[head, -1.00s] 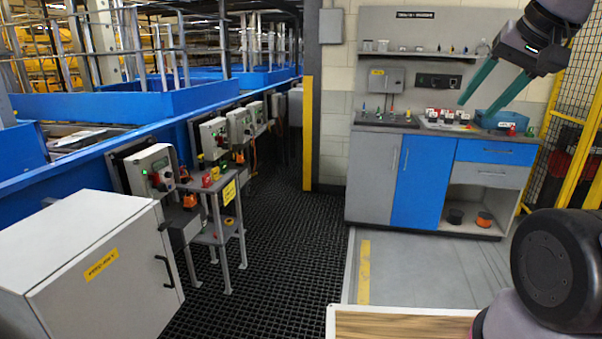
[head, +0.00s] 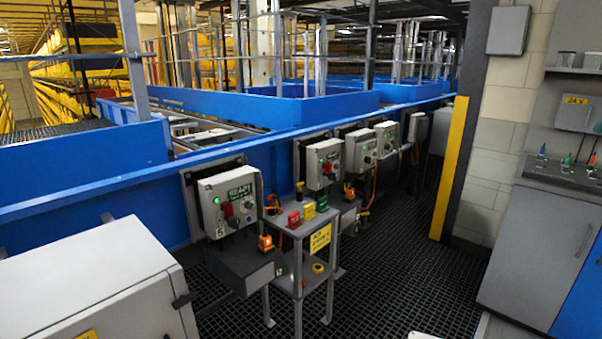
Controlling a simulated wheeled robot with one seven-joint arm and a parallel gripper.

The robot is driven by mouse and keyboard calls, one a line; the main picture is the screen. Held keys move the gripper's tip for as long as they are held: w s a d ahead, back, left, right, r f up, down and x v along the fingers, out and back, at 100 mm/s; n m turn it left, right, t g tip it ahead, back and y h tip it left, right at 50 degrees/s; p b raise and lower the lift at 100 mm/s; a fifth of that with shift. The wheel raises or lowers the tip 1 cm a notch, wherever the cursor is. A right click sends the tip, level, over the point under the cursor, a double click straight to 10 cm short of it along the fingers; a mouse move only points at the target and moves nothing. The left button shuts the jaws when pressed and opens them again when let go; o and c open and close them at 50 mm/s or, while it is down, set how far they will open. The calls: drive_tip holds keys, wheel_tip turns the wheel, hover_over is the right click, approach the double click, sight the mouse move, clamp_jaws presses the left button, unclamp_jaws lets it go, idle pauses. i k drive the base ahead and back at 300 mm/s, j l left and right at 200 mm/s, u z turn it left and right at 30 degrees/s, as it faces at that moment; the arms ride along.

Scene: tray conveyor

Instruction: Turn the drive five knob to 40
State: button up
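The nearest grey drive box (head: 213,190) hangs on the blue conveyor side, left of the small stand. A mark that looks like a 5 is at its lower left. Its front has a lit green display (head: 241,191), a red switch (head: 228,211) and a small round pale knob (head: 249,206). The knob's setting is too small to read. Several similar drive boxes, such as the second one (head: 322,160), run along the conveyor to the right.
A small metal stand (head: 298,232) with red, yellow and green items and a yellow sign is right of the nearest box. A grey cabinet (head: 95,285) fills the lower left. Dark grating floor (head: 400,270) lies clear before the workbench (head: 530,240).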

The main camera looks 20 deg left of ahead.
sight(247, 204)
drive_tip(key=i+l+u, duration=0.15)
drive_tip(key=i+u, duration=0.25)
drive_tip(key=i+l+u, duration=0.25)
drive_tip(key=u, duration=0.15)
drive_tip(key=i+l+u, duration=0.25)
drive_tip(key=u, duration=0.15)
drive_tip(key=i+l+u, duration=0.2)
drive_tip(key=l+u, duration=0.25)
drive_tip(key=i+l+u, duration=0.1)
drive_tip(key=l, duration=0.2)
drive_tip(key=i+l+u, duration=0.1)
drive_tip(key=l, duration=0.2)
